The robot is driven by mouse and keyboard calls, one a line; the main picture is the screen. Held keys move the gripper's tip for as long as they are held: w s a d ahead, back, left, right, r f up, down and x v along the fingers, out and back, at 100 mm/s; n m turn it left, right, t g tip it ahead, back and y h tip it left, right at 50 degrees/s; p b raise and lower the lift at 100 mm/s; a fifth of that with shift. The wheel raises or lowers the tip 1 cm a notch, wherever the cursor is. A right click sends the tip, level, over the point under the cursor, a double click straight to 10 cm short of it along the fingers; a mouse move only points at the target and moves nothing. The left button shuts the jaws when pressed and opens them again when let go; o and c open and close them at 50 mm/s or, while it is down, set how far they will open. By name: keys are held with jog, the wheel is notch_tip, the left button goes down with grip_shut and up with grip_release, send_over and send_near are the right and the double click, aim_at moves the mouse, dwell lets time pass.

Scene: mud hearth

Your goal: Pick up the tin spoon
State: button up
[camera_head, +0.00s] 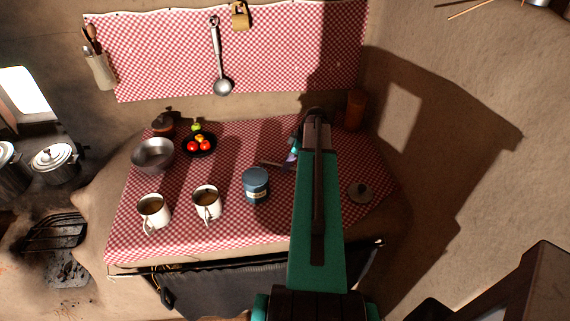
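My arm reaches over the right half of the checked tabletop. My gripper (293,155) is at its far end, low near the cloth and partly hidden behind the arm. Its fingers are too small and dark to tell whether they are open or shut. A thin brownish object (271,164) lies on the cloth just left of my gripper; I cannot tell whether it is the tin spoon. A metal ladle (221,86) hangs on the checked wall cloth, well apart from my gripper. No other spoon shows clearly.
A blue tin (256,187) stands near my gripper. Two white mugs (153,213) (207,205), a metal bowl (153,154) and a dark plate (187,151) with fruit are to the left. A small lid (360,192) lies right of my arm, and a brown jar (355,110) stands behind.

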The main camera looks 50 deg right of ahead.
jog(key=shift+w+f, duration=0.15)
jog(key=shift+f, duration=0.2)
dwell(0.3)
grip_shut()
